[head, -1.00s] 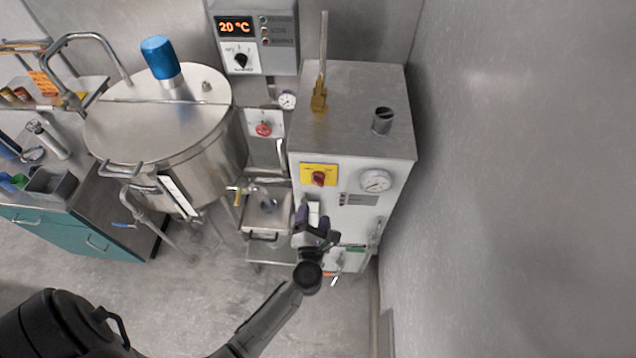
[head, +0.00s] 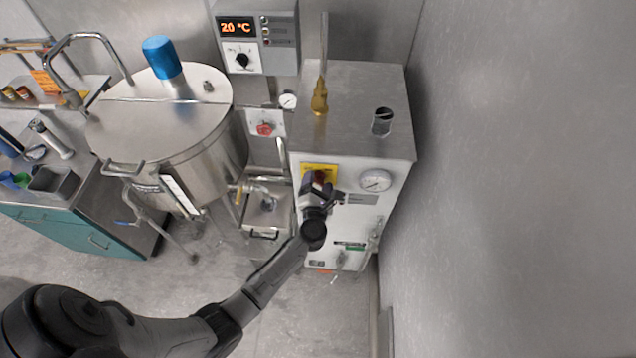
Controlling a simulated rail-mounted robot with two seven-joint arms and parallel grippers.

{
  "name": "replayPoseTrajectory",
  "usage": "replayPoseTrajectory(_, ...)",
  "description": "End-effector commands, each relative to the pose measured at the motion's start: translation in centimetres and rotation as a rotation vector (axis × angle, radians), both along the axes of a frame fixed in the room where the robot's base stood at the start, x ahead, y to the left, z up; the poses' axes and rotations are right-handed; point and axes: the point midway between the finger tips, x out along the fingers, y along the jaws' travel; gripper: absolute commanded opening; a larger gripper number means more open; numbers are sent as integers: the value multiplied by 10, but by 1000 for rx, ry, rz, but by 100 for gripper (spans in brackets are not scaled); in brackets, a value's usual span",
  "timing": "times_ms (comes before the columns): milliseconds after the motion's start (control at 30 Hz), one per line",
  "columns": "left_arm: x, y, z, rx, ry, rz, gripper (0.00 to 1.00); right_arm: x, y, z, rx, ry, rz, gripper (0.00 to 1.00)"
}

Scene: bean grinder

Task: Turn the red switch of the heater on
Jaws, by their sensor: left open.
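The heater (head: 348,130) is a light grey metal cabinet right of the middle in the head view. Its red switch (head: 319,177) sits on a yellow plate (head: 318,167) at the upper left of the front face. My left gripper (head: 314,183) is open and in front of the switch, covering its lower part and most of the plate. I cannot tell whether the fingers touch the switch or stand around it. The switch's exact angle is hidden. My right gripper is not in view.
A round pressure gauge (head: 375,181) is right of the switch. A steel kettle (head: 165,130) with a blue motor stands left of the heater. A control box (head: 257,38) reading 20 °C hangs behind. A bare wall (head: 510,180) closes off the right side.

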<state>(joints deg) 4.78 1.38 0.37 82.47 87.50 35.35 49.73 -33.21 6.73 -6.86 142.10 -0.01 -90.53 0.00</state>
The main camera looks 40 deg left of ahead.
Motion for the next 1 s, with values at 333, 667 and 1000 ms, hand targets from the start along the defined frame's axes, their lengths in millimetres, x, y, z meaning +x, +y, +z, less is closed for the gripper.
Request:
replayPoseTrajectory(333,0,0,0,0,0,0,53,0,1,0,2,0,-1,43)
replayPoseTrajectory(667,0,0,0,0,0,0,23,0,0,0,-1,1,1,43)
replayPoseTrajectory(1000,0,-1,2,62,47,0,23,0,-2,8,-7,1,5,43)
